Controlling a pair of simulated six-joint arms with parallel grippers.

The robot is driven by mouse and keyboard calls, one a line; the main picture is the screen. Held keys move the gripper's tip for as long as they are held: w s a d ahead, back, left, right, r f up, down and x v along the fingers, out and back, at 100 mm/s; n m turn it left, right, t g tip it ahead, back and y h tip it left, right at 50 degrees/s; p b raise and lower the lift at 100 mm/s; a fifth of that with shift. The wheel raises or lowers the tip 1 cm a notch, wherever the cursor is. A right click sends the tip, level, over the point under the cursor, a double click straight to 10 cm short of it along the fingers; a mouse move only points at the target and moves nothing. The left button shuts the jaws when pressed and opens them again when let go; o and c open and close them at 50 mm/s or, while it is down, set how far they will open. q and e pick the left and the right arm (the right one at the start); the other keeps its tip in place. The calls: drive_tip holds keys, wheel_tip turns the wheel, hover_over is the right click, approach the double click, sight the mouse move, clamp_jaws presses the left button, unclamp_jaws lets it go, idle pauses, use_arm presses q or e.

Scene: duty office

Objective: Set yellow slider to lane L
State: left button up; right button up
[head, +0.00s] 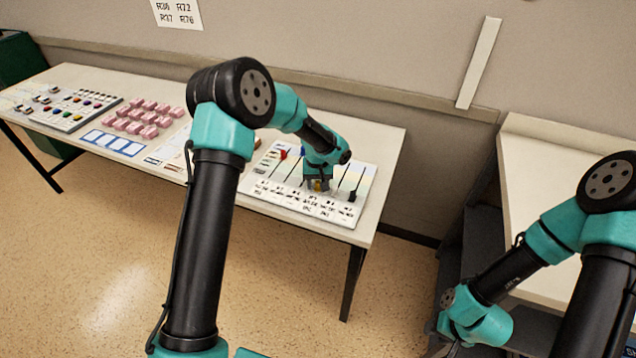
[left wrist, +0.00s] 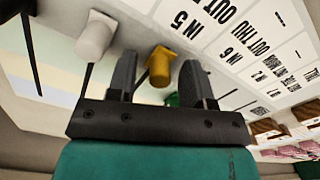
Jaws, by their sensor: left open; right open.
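The yellow slider (left wrist: 160,64) shows in the left wrist view as a yellow knob between the two fingertips of my left gripper (left wrist: 158,75). The fingers are open on either side of it, and I cannot tell whether they touch it. In the head view my left gripper (head: 318,180) is low over the white slider panel (head: 335,213). Only a small bit of the yellow knob shows there beneath it. The lane letters are too small to read. My right gripper (head: 449,347) hangs at the bottom edge, away from the panel, partly cut off.
A white knob (left wrist: 95,37) and a green knob (left wrist: 172,99) flank the yellow one. A red knob (head: 283,154) and a black knob (head: 352,196) are on the panel. Pink blocks (head: 142,115) and a button board (head: 75,110) lie further left on the table (head: 385,150).

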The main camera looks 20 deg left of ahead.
use_arm(q)
drive_tip(key=shift+c, duration=0.5)
clamp_jaws()
